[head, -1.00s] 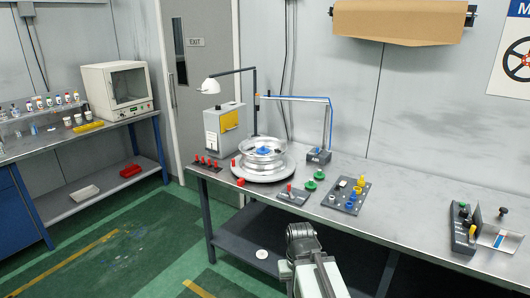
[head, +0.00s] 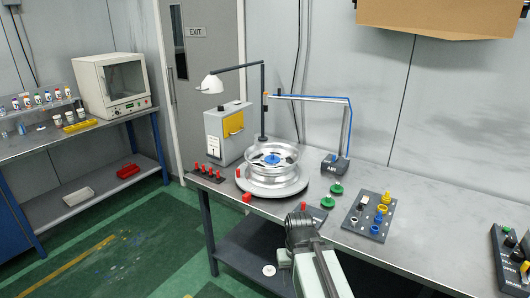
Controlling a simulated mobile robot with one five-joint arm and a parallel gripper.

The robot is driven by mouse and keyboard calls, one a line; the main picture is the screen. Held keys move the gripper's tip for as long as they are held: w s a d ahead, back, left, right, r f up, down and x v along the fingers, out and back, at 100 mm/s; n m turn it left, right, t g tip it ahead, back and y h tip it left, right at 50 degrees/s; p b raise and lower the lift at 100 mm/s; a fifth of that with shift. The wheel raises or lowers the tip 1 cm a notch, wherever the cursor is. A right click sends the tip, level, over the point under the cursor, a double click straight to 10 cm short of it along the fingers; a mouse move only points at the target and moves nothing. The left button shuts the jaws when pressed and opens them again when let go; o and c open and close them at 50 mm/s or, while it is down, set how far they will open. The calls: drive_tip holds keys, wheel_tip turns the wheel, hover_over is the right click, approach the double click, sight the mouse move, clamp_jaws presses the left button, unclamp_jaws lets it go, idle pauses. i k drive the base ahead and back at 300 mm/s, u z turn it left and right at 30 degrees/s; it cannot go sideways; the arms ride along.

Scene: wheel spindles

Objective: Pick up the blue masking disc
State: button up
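A blue disc-like piece (head: 272,159) sits at the centre of a silver wheel (head: 290,171), seemingly the blue masking disc. The wheel lies flat on a round pale turntable (head: 262,189) on the metal bench. Blue pieces (head: 376,229) also stand on a grey holder plate (head: 361,225) to the right, one ring-like. My arm shows at the bottom centre, its dark joint in front of the bench's front edge and below the wheel. My gripper's fingers cannot be made out, and nothing is seen in them.
A lamp (head: 212,83) and a blue-hosed arm on a base (head: 334,165) stand behind the wheel. Red pegs (head: 209,172), a red block (head: 247,197) and green knobs (head: 336,189) lie around it. The bench (head: 440,210) is clear between the holder plate and the dark box (head: 508,258).

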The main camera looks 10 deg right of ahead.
sight(272, 159)
drive_tip(key=u, duration=0.6)
drive_tip(key=i, duration=1.4)
drive_tip(key=u, duration=0.9)
drive_tip(key=k, duration=0.85)
drive_tip(key=u, duration=0.15)
drive_tip(key=i, duration=0.5)
drive_tip(key=z, duration=0.05)
